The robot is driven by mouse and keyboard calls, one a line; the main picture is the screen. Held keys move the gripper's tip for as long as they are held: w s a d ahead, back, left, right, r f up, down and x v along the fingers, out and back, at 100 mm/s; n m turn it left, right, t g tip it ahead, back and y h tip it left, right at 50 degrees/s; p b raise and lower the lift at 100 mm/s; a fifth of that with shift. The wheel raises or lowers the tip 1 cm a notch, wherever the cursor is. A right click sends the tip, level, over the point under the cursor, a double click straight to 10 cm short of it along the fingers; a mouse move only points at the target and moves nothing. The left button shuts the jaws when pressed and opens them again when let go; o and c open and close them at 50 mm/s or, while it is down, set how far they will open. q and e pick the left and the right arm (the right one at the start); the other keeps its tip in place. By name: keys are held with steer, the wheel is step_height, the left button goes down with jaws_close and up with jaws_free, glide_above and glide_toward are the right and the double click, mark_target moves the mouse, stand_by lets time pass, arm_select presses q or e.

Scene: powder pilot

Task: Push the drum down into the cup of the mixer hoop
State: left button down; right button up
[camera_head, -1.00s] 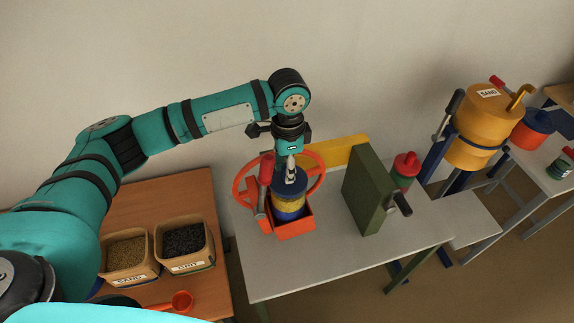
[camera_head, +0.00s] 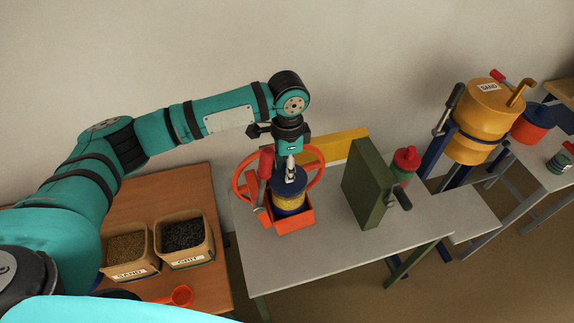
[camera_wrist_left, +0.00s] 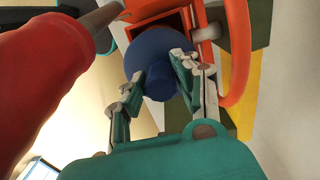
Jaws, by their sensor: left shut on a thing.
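The drum (camera_head: 289,201) has a blue lid with a knob and a yellow band around its body. It stands upright in the orange-red box-shaped cup (camera_head: 297,221) of the mixer hoop (camera_head: 241,181), its lower part hidden by the cup walls. My left gripper (camera_head: 291,172) points down from above and is shut on the lid's knob. The left wrist view shows the fingers (camera_wrist_left: 157,73) on either side of the blue knob (camera_wrist_left: 159,87), over the blue lid (camera_wrist_left: 152,48). My right gripper is not in view.
A lever with a red grip (camera_head: 265,163) rises beside the drum. A green upright block (camera_head: 367,186) with a crank stands to the right, before a red-capped green container (camera_head: 405,160). Sand (camera_head: 129,274) and grit (camera_head: 188,257) bins are on the left table. The grey table's front (camera_head: 320,255) is clear.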

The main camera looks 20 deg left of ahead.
arm_select(q)
steer(key=shift+r, duration=0.2)
steer(key=shift+r+p, duration=0.45)
steer(key=shift+r, duration=1.65)
steer(key=shift+f+b, duration=0.35)
steer(key=shift+f, duration=2)
steer(key=c, duration=0.9)
jaws_free()
step_height(320, 180, up, 12)
steer(key=shift+w, duration=0.15)
